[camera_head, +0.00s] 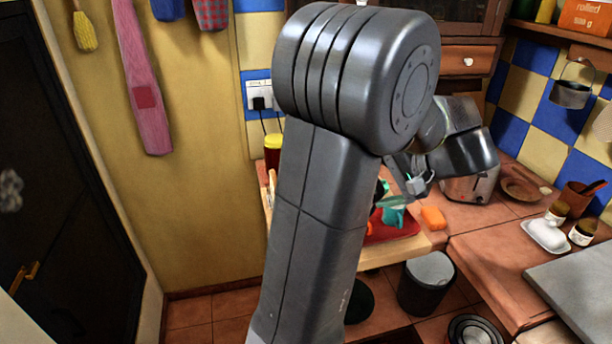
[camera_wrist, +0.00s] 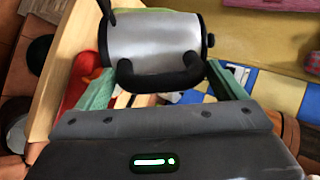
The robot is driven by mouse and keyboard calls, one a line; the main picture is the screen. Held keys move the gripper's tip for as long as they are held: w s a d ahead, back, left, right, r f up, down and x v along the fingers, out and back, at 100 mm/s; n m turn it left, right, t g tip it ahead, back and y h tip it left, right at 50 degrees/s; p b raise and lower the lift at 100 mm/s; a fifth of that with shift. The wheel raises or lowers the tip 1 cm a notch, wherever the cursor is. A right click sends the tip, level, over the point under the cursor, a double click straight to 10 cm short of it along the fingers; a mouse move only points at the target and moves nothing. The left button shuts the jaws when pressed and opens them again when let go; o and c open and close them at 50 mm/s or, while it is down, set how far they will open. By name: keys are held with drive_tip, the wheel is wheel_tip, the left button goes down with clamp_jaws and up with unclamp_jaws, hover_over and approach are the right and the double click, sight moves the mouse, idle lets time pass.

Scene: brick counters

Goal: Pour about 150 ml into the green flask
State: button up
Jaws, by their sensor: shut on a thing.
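My gripper (camera_wrist: 164,84) is shut on the black handle of a silver, rounded vessel (camera_wrist: 152,38) in the wrist view. The teal fingers lie on either side of the handle. In the head view my gripper (camera_head: 392,202) is above the red tray, partly behind my arm, and the held vessel is hidden. A teal-green shape (camera_head: 394,217) shows just below the fingers; I cannot tell whether it is the green flask.
A red tray (camera_head: 405,233) lies on the wooden counter, with an orange block (camera_head: 433,218) beside it. A yellow-lidded jar (camera_head: 273,150) is by the wall. A grey bin (camera_head: 426,284) stands below.

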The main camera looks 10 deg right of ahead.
drive_tip(key=shift+w+a+r+g+h+p, duration=0.4)
drive_tip(key=shift+r+p, duration=0.2)
drive_tip(key=shift+r, duration=0.2)
drive_tip(key=shift+w+a+r+g+h+p, duration=0.25)
drive_tip(key=shift+a+r+g+h+p, duration=0.15)
drive_tip(key=shift+r+p, duration=0.3)
drive_tip(key=shift+w+a+r+g+h+p, duration=0.35)
drive_tip(key=shift+r+h+p, duration=0.2)
drive_tip(key=shift+r, duration=0.3)
drive_tip(key=shift+w+a+r+g+h+p, duration=0.3)
drive_tip(key=shift+r+g+h+p, duration=0.1)
drive_tip(key=shift+r, duration=0.1)
drive_tip(key=shift+w+a+r+g+h+p, duration=0.25)
drive_tip(key=shift+r+p, duration=0.1)
drive_tip(key=shift+r, duration=0.1)
drive_tip(key=shift+w+a+r+g+h+p, duration=0.6)
drive_tip(key=shift+a+r, duration=0.1)
drive_tip(key=shift+r, duration=0.1)
idle(0.5)
drive_tip(key=shift+w+a+r+g+h+p, duration=0.25)
drive_tip(key=shift+w+a+p, duration=0.05)
drive_tip(key=shift+w+a, duration=0.15)
drive_tip(key=shift+w+a+r+g+h+p, duration=0.2)
drive_tip(key=shift+w+a+g+h+p, duration=0.05)
drive_tip(key=shift+w+a, duration=0.15)
idle(0.9)
